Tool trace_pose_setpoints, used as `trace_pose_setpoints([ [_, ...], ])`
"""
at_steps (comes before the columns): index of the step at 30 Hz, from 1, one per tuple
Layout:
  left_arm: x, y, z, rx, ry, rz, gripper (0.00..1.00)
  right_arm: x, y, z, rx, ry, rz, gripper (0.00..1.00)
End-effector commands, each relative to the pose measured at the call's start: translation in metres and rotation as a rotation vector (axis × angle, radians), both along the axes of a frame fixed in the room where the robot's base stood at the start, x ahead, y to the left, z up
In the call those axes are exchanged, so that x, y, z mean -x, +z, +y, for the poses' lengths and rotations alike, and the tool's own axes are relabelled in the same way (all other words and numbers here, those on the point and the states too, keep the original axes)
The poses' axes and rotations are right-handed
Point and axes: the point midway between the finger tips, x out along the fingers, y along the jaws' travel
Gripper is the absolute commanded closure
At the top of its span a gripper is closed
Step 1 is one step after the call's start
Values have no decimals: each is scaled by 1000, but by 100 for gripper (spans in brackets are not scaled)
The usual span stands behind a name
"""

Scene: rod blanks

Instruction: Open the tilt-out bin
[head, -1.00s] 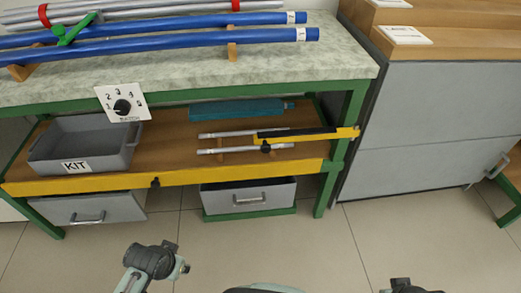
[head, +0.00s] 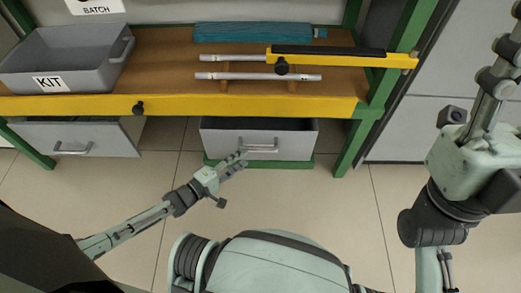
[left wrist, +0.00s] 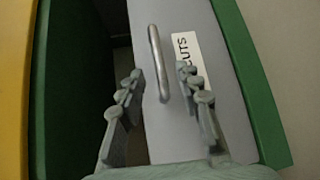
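The tilt-out bin (head: 225,143) is the grey bin under the middle of the bench, with a bar handle (head: 262,148) on its front and a dark gap along its top. In the left wrist view the handle (left wrist: 158,62) stands between the two fingers, beside a white label (left wrist: 186,50) ending in "CUTS". My left gripper (head: 241,158) is at the handle's left part; its fingers (left wrist: 158,75) are apart, on either side of the handle, and I see no clear contact. My right gripper (head: 503,65) is raised at the right edge, partly cut off; its finger opening is unclear.
A yellow rail (head: 190,105) runs along the shelf edge above the bin, with a black knob (head: 138,107). A grey KIT tray (head: 112,68) and silver rods (head: 235,76) are on the shelf. A grey drawer (head: 100,137) is to the left, a green leg (head: 360,140) to the right.

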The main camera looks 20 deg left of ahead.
Motion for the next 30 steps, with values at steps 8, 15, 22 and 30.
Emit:
trace_pose_setpoints([
  [8, -26, -5, -15, 31, -6, -2, 66, 9, 1, -2, -5, 3, -66, 53],
  [15, -56, -10, -32, 29, -6, 0, 66, 6, 2, 1, 17, 6, -91, 53],
  [22, -66, -10, -38, 28, -6, 0, 66, 4, 4, 2, 26, 7, -99, 53],
  [30, -66, -10, -38, 28, -6, 0, 74, 4, 5, 2, 26, 7, -99, 53],
])
